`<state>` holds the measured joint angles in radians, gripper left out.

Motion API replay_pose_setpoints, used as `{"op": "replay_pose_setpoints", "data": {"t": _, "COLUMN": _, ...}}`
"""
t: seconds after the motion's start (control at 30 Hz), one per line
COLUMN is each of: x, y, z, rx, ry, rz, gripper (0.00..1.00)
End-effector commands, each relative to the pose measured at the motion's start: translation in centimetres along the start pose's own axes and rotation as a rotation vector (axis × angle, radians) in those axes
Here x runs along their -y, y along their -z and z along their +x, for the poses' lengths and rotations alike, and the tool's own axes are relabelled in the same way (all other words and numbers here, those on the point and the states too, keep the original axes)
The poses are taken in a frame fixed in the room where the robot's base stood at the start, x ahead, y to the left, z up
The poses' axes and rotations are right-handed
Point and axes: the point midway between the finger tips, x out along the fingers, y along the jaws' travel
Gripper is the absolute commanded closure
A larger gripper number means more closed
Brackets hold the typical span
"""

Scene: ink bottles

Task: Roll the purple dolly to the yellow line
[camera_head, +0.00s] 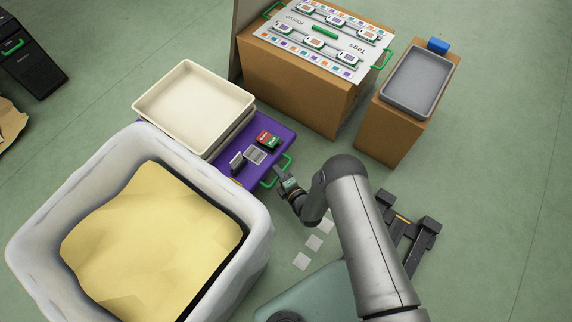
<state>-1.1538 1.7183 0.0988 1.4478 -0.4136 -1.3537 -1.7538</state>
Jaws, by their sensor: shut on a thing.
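The purple dolly (286,137) stands on the green floor at the middle left of the head view. It carries cream trays and several small boxes. Its green handle (288,163) sticks out at the right side. My gripper (282,176) is at that handle and shut on it; the fingertips are small and partly hidden. The dolly's left part is hidden behind the large white bin. I cannot make out a yellow line on the floor.
The white bin (36,222) with yellow contents stands close against the dolly's near side. Stacked cream trays (190,100) sit on the dolly. A cardboard box (290,85) and a smaller one (390,130) stand behind. White squares (313,242) mark the floor.

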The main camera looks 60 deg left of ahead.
Motion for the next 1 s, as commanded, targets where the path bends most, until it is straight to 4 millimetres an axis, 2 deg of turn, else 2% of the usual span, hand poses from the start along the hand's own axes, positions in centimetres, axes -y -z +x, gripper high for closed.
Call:
{"op": "replay_pose_setpoints", "data": {"t": 0.03, "x": -0.90, "y": 0.69, "z": 1.72, "rx": -0.008, "ry": -0.020, "rz": -0.002, "gripper": 1.00}}
{"op": "replay_pose_setpoints", "data": {"t": 0.57, "x": -1.14, "y": 0.58, "z": 2.23, "rx": 0.001, "ry": -0.018, "rz": -0.001, "gripper": 1.00}}
{"op": "replay_pose_setpoints", "data": {"t": 0.6, "x": -1.15, "y": 0.58, "z": 2.23, "rx": 0.001, "ry": -0.019, "rz": -0.001, "gripper": 0.79}}
{"op": "replay_pose_setpoints", "data": {"t": 0.67, "x": -1.16, "y": 0.58, "z": 2.23, "rx": 0.000, "ry": -0.019, "rz": -0.001, "gripper": 0.66}}
{"op": "replay_pose_setpoints", "data": {"t": 1.0, "x": -1.37, "y": 0.57, "z": 2.20, "rx": 0.001, "ry": -0.022, "rz": -0.001, "gripper": 0.66}}
